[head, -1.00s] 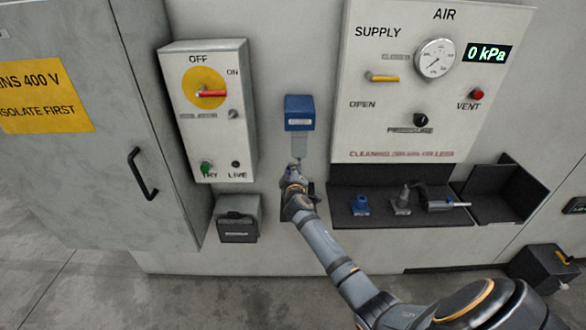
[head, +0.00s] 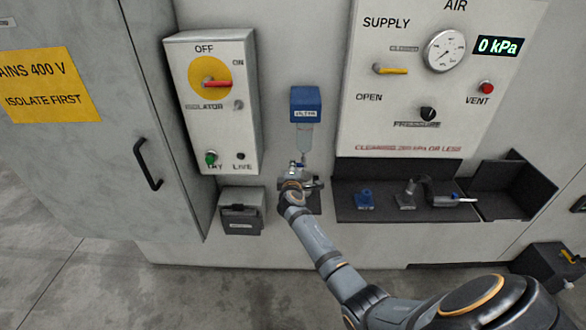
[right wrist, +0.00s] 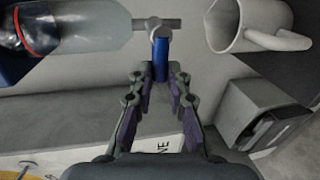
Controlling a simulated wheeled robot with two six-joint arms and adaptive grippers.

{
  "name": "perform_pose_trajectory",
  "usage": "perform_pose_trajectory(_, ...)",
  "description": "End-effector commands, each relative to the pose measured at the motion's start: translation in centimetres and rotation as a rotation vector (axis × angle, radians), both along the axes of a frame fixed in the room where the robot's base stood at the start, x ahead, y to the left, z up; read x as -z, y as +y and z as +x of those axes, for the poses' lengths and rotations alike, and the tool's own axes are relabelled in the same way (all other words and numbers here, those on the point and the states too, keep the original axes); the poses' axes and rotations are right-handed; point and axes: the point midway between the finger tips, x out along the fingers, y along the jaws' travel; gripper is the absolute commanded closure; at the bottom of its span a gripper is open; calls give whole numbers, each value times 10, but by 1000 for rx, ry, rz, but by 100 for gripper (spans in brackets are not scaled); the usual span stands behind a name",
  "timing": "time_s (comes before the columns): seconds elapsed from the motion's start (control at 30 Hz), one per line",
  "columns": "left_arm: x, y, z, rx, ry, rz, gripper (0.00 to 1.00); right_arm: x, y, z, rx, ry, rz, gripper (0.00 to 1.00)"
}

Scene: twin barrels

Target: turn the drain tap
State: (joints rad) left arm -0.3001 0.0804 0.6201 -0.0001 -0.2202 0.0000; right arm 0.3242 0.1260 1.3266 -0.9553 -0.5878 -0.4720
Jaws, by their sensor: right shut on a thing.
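The filter has a blue head (head: 306,104) and a clear bowl (head: 303,138) on the pale panel in the head view. In the right wrist view the bowl (right wrist: 75,25) lies at the upper left, with a grey stem at its end. The drain tap's blue lever (right wrist: 160,58) hangs from that stem. My right gripper (right wrist: 160,78) is shut on the blue lever, its fingers on either side of it. In the head view my right gripper (head: 300,175) is just below the bowl and hides most of the tap. My left gripper is not in view.
A white cup (right wrist: 245,25) with a handle is close to the fingers in the right wrist view. The isolator box (head: 212,105) stands left of the filter. The air panel (head: 440,75), reading 0 kPa, and a dark shelf (head: 350,213) with several parts are to the right.

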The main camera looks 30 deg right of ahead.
Motion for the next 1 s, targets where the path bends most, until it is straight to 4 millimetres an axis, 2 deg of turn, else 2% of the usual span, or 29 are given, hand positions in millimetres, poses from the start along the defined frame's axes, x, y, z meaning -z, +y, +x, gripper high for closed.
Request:
perform_pose_trajectory(0.43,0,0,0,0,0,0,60,2,0,0,1,7,-8,100)
perform_pose_trajectory(0.47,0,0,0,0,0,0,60,2,0,0,1,7,-8,80)
perform_pose_trajectory(0.6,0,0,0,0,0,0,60,1,0,0,0,7,-7,61)
perform_pose_trajectory(0.87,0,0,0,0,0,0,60,1,0,0,0,5,-7,61)
perform_pose_trajectory(1.0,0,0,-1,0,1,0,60,0,5,-8,0,5,-5,61)
